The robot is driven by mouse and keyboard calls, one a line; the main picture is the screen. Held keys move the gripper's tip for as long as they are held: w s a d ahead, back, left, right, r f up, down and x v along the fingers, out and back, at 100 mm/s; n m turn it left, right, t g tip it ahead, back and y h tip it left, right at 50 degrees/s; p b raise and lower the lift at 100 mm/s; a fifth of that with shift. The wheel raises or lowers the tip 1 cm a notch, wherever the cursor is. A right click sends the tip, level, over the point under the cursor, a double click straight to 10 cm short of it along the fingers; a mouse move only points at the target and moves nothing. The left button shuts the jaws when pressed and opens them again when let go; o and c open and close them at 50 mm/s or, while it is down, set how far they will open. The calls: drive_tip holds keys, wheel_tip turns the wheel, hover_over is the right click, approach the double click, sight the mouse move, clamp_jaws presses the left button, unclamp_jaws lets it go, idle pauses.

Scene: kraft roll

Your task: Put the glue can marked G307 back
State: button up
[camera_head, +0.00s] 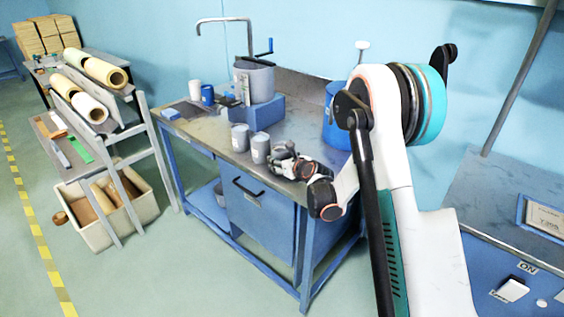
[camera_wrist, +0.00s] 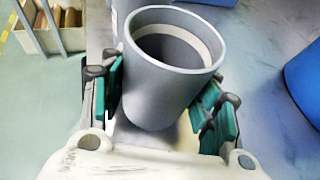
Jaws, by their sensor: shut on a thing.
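My gripper (camera_head: 282,160) is low at the front part of the blue workbench. In the wrist view its green-padded fingers (camera_wrist: 163,103) are shut on a grey can (camera_wrist: 160,95), one on each side. The can is open at the top, and no marking on it can be read. In the head view the held can (camera_head: 260,148) appears just left of the fingers. A second grey can (camera_head: 240,138) stands close beside it to the left. I cannot tell whether the held can touches the bench top.
The metal-topped workbench (camera_head: 222,139) also carries a white can (camera_head: 195,90), a blue can (camera_head: 208,96), a grey pot (camera_head: 262,82) on a blue block (camera_head: 258,114), and a blue canister (camera_head: 336,130). A rack with paper rolls (camera_head: 88,107) stands left.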

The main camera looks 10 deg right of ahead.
drive_tip(key=shift+f, duration=0.15)
drive_tip(key=o, duration=1.4)
